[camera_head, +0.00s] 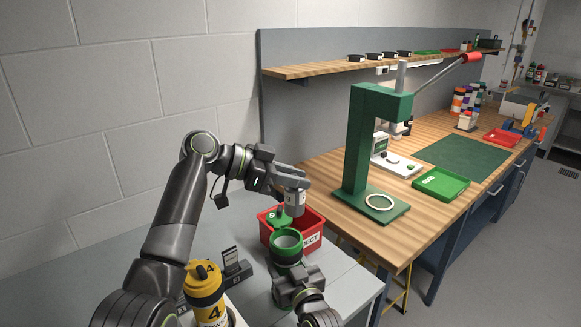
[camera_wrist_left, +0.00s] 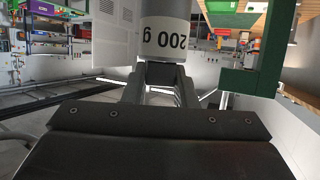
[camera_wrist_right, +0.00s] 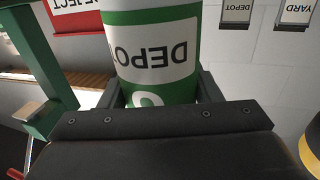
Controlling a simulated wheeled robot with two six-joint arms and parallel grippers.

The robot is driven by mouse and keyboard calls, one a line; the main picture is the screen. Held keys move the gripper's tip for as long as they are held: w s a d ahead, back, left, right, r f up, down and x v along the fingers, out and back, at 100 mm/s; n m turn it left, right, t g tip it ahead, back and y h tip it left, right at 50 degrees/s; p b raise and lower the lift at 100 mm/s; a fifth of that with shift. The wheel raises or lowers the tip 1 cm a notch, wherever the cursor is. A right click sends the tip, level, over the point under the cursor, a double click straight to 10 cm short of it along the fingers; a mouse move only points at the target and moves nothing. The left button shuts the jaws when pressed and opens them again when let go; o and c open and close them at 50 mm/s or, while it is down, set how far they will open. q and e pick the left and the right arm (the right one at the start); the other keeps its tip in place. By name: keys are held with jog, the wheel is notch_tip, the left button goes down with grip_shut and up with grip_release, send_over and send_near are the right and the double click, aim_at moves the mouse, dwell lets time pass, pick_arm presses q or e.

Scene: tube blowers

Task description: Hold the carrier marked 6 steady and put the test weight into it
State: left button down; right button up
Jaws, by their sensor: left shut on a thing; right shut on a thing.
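The test weight (camera_head: 295,201) is a grey cylinder. In the left wrist view its label reads 200 g (camera_wrist_left: 166,40). My left gripper (camera_head: 293,184) is shut on its upper part and holds it in the air. A green carrier (camera_head: 287,250) stands with its round mouth open upward and its green lid (camera_head: 279,217) swung to the far side. The weight hangs just above and beyond the mouth, apart from it as far as I can tell. My right gripper (camera_wrist_right: 155,95) is shut around the green carrier (camera_wrist_right: 150,20); its DEPOT label shows, but its number is mostly hidden.
A red REJECT bin (camera_head: 313,239) stands right behind the carrier. A yellow carrier marked 4 (camera_head: 204,283) stands at front left, near a dark sign holder (camera_head: 235,268). A green press (camera_head: 362,150) stands on the wooden bench to the right. The grey tabletop (camera_head: 345,290) is clear at right.

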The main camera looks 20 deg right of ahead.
aim_at(285, 222)
pick_arm(q)
jog(key=shift+a+f+m+g+y, duration=0.2)
jog(key=shift+f+m+g+y, duration=0.15)
jog(key=shift+m+g, duration=0.6)
jog(key=shift+a+m+g+y, duration=0.25)
jog(key=shift+a+m+g, duration=0.6)
jog(key=shift+g, duration=0.4)
jog(key=shift+s+f, duration=0.1)
jog(key=shift+f, duration=0.05)
jog(key=shift+f, duration=2.3)
jog(key=shift+f, duration=2.65)
jog(key=c, duration=1.1)
grip_release()
